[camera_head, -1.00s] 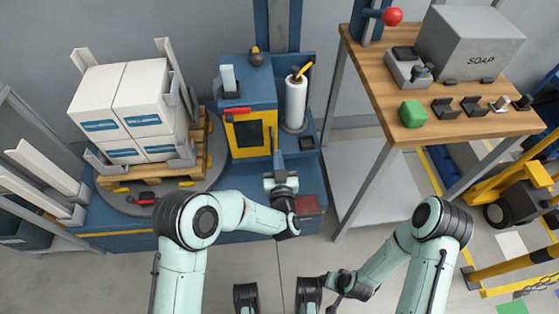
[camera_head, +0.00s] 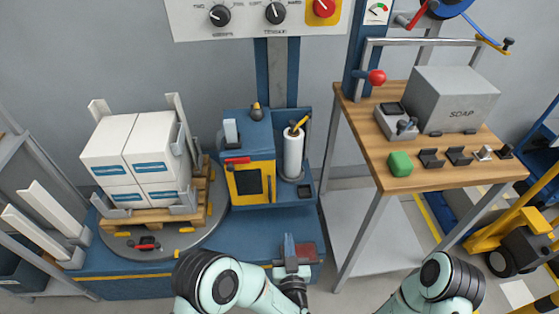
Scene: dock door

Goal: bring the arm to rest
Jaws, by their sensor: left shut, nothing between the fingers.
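My left arm comes in from the bottom of the head view, and my left gripper (camera_head: 289,246) is shut and empty. It is in front of the blue wrapping machine (camera_head: 262,210), over or beside a dark red plate (camera_head: 309,251) at its front edge; I cannot tell whether they touch. My right arm (camera_head: 435,290) shows only in part at the bottom right, and its gripper is out of the picture.
White boxes (camera_head: 137,160) stand on a wooden pallet (camera_head: 160,215) on the turntable at left. A wooden bench (camera_head: 440,172) at right holds a grey SOAP box (camera_head: 455,100) and a green block (camera_head: 399,164). A knob panel (camera_head: 247,18) is above. A yellow pallet truck (camera_head: 520,225) stands far right.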

